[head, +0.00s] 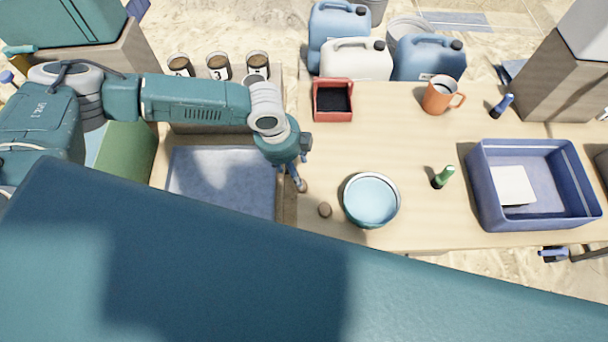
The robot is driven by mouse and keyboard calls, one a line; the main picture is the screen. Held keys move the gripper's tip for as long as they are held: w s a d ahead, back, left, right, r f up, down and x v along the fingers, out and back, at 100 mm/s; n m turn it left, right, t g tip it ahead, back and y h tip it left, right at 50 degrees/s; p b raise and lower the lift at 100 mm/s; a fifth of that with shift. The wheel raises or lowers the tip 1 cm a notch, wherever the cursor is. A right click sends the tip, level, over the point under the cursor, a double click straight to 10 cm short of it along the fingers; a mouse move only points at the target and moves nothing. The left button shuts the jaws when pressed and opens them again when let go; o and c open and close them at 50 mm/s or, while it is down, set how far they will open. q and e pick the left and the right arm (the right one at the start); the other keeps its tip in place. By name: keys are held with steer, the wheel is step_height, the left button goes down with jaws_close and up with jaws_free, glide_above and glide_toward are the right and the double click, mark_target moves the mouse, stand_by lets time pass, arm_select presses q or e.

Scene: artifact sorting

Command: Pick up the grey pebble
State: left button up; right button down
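A small round grey-brown pebble (325,210) lies on the wooden table, just left of the light-blue bowl (371,201). A second small brownish lump (302,186) shows right at the fingertips of my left gripper (298,177). Both look alike in colour, so I cannot tell for certain which is the grey pebble. My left gripper points down at the table, up and left of the pebble by the bowl. Its fingers overlap in this view, so whether they are open or touch the lump is unclear. My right gripper is not in view.
A blue-grey tray (222,176) lies left of my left gripper. A red box (333,100), orange mug (438,96), green marker (443,177) and blue crate (480,196) stand on the table. Bare tabletop lies between the red box and the bowl.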

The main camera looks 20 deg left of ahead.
arm_select(q)
steer(key=f, duration=0.3)
steer(key=shift+s+d+f, duration=0.2)
steer(key=shift+d, duration=0.15)
steer(key=shift+f, duration=0.2)
steer(key=shift+w+d+f+p, duration=0.1)
steer(key=shift+d+f+p, duration=0.05)
steer(key=shift+f+p, duration=0.25)
steer(key=f, duration=0.3)
steer(key=shift+w+d+f+p, duration=0.1)
steer(key=shift+d+f+p, duration=0.2)
steer(key=shift+p, duration=0.1)
steer(key=shift+d+f, duration=0.1)
steer(key=shift+f, duration=0.3)
steer(key=shift+c, duration=0.3)
steer(key=c, duration=0.8)
steer(key=shift+w, duration=0.1)
steer(key=c, duration=0.3)
arm_select(e)
steer(key=s, duration=0.1)
steer(key=s+r, duration=0.1)
steer(key=s, duration=0.1)
steer(key=shift+s+d+r, duration=0.15)
steer(key=shift+s+r, duration=0.1)
steer(key=shift+s, duration=0.05)
